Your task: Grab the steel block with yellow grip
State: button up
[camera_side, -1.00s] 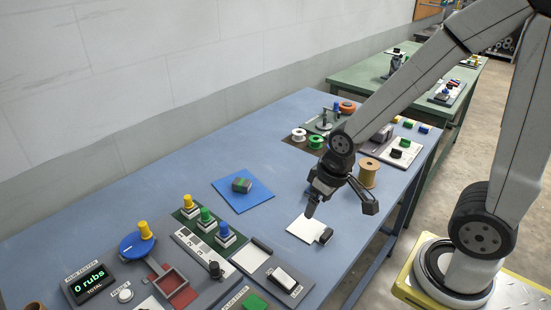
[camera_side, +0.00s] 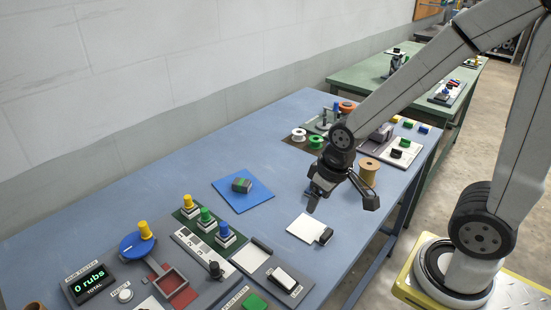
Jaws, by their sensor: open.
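A small steel block with a yellow grip (camera_side: 187,203) stands upright on a dark green base on the blue table, left of centre. A block with a green grip (camera_side: 206,217) and one with a blue grip (camera_side: 224,231) stand in a row beside it. My gripper (camera_side: 340,202) is above the table, well to the right of the yellow grip and apart from it. Its fingers are spread and hold nothing. A second yellow grip (camera_side: 144,229) stands on a blue disc of the rub tester.
A white pad with a dark clip (camera_side: 304,228) lies below my gripper. A blue mat (camera_side: 258,197) with a grey-green block (camera_side: 241,185) lies between my gripper and the grips. Spools (camera_side: 316,141) stand behind. Bare table surrounds the mat.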

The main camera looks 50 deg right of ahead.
jog(key=shift+w+v, duration=0.45)
jog(key=shift+v, duration=1.55)
jog(key=w+a+m+t+y, duration=0.3)
jog(key=w+a+m+y, duration=0.15)
jog(key=w+m, duration=1)
jog(key=w+a+m+t+y, duration=0.25)
jog(key=w+m+y, duration=0.35)
jog(key=w+m, duration=0.8)
jog(key=n, duration=0.3)
send_near(184, 207)
jog(key=shift+w+a+r+y, duration=0.25)
jog(key=shift+w+a, duration=0.4)
jog(key=shift+w, duration=0.2)
jog(key=shift+f, duration=0.4)
jog(key=shift+x, duration=1.3)
jog(key=shift+a, duration=0.15)
jog(key=shift+x, duration=2.45)
jog(key=shift+r, duration=0.1)
